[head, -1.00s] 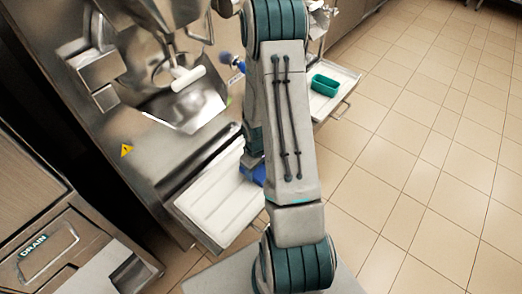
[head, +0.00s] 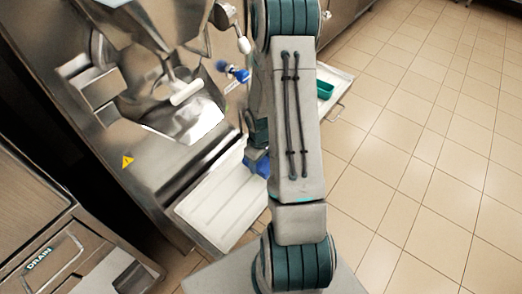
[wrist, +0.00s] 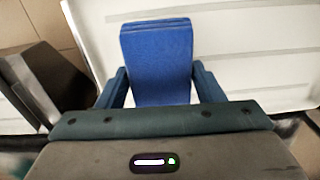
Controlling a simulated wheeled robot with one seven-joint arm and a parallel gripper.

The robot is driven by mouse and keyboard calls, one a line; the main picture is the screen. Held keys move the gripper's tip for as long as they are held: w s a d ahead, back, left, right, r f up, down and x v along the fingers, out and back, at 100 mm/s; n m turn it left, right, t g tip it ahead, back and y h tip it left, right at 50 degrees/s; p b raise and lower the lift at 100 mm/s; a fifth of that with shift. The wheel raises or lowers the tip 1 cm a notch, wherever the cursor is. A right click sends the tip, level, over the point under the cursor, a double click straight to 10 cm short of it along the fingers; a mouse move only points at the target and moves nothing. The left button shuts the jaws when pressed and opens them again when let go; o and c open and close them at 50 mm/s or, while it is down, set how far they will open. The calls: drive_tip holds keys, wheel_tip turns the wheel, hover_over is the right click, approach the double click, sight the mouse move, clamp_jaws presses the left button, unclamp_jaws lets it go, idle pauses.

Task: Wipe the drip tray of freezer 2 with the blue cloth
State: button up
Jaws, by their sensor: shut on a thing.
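The blue cloth (wrist: 157,62) is a folded pad held between the two fingers of my gripper (wrist: 157,85) in the wrist view. It lies over the white ridged drip tray (wrist: 245,45), and I cannot tell whether it presses on it. In the head view the drip tray (head: 212,205) juts out below the steel freezer (head: 150,180). A bit of the blue cloth (head: 262,168) shows at the tray's right end, beside my arm. My arm hides most of my gripper there. No freezer number is readable.
A second pulled-out tray (head: 338,84) with a green container (head: 324,90) is at the right, partly behind my arm. A blue-ended handle (head: 236,72) sticks out from the freezer. A drain unit (head: 40,260) stands at lower left. Tiled floor at right is clear.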

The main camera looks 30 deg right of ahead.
drive_tip(key=shift+r+p, duration=1)
drive_tip(key=shift+r, duration=0.8)
